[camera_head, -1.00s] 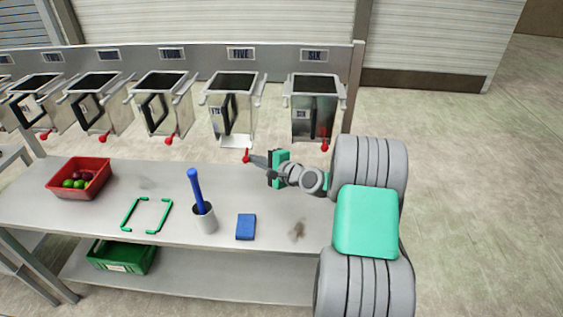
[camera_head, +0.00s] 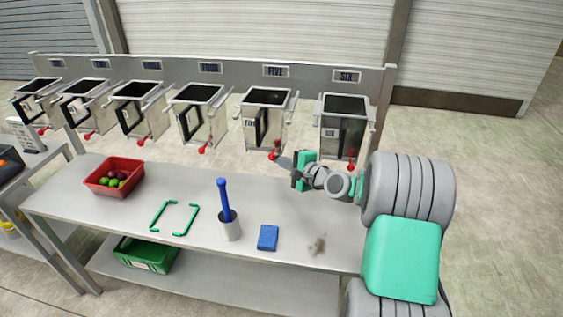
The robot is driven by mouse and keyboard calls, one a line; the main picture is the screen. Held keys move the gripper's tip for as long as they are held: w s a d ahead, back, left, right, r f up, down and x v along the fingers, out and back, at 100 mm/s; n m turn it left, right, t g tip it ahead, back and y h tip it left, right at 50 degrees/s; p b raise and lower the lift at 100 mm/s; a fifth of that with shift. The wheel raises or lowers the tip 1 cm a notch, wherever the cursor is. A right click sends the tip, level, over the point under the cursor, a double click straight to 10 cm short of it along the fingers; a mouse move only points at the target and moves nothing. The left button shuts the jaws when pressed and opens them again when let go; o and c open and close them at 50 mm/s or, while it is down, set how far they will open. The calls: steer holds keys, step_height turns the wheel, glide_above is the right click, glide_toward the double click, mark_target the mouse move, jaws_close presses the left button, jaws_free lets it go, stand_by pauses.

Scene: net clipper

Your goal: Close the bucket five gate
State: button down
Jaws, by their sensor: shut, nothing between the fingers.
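Bucket five (camera_head: 263,113) is a metal bin with a black handle on its front, hanging below the FIVE label (camera_head: 275,71). Its red-tipped lever (camera_head: 275,155) is under the bucket's front. My gripper (camera_head: 284,161) is shut and empty, pointing left, with its tips just right of the red tip; I cannot tell whether they touch. The lower edge of bucket five looks short and level with its neighbours, with no pale flap clearly hanging below it. The gate itself is too small to make out surely.
Bucket six (camera_head: 344,122) hangs to the right, with its red lever (camera_head: 350,166) near my wrist. Bucket four (camera_head: 199,112) is to the left.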

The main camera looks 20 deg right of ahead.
steer(key=b+v, duration=0.2)
steer(key=v, duration=0.5)
steer(key=shift+s, duration=0.4)
steer(key=shift+d+r, duration=0.1)
steer(key=shift+d, duration=0.05)
